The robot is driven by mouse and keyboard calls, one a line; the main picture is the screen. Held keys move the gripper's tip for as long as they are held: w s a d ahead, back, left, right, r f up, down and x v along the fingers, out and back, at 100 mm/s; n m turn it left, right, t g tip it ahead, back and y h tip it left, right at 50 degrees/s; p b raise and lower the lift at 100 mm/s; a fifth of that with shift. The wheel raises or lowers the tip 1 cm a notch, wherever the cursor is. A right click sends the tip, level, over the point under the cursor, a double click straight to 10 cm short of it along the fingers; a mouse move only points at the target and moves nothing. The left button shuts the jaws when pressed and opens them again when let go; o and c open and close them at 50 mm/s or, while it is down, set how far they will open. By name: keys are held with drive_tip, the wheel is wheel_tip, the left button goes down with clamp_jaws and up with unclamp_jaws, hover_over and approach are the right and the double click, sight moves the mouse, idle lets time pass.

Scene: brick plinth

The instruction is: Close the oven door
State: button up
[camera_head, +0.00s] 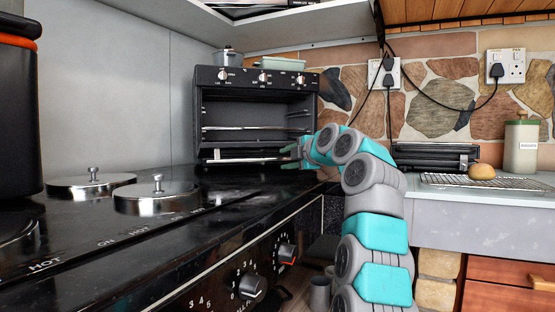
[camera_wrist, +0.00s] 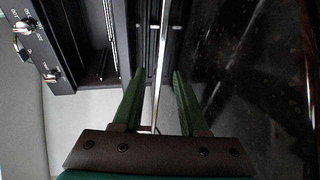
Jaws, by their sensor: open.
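The black oven (camera_head: 258,112) stands at the back of the counter with its front opening uncovered and its racks showing. Its door (camera_head: 228,154) is lowered at the bottom front, with a silver bar handle (camera_head: 250,160) along it. My gripper (camera_head: 287,154) is at the right end of the lowered door. In the wrist view, the green fingers of my gripper (camera_wrist: 157,78) are apart, with the silver bar handle (camera_wrist: 160,60) running between them. I cannot tell whether either finger touches the bar. The oven's knobs (camera_wrist: 22,27) show at the left there.
A black hob (camera_head: 130,235) with two round silver lids (camera_head: 157,192) lies in front and left of the oven. A dark pot (camera_head: 18,110) is at far left. A pot (camera_head: 228,56) and dish (camera_head: 284,64) sit on the oven. A wire rack (camera_head: 500,182) is at right.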

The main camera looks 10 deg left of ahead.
sight(282, 160)
drive_tip(key=p+x, duration=0.2)
drive_tip(key=x, duration=0.1)
drive_tip(key=shift+w+a+r, duration=0.1)
drive_tip(key=shift+w+a, duration=0.05)
drive_tip(key=shift+w, duration=0.1)
drive_tip(key=shift+p+x, duration=0.35)
drive_tip(key=shift+x, duration=0.4)
drive_tip(key=shift+c, duration=0.2)
clamp_jaws()
idle(0.5)
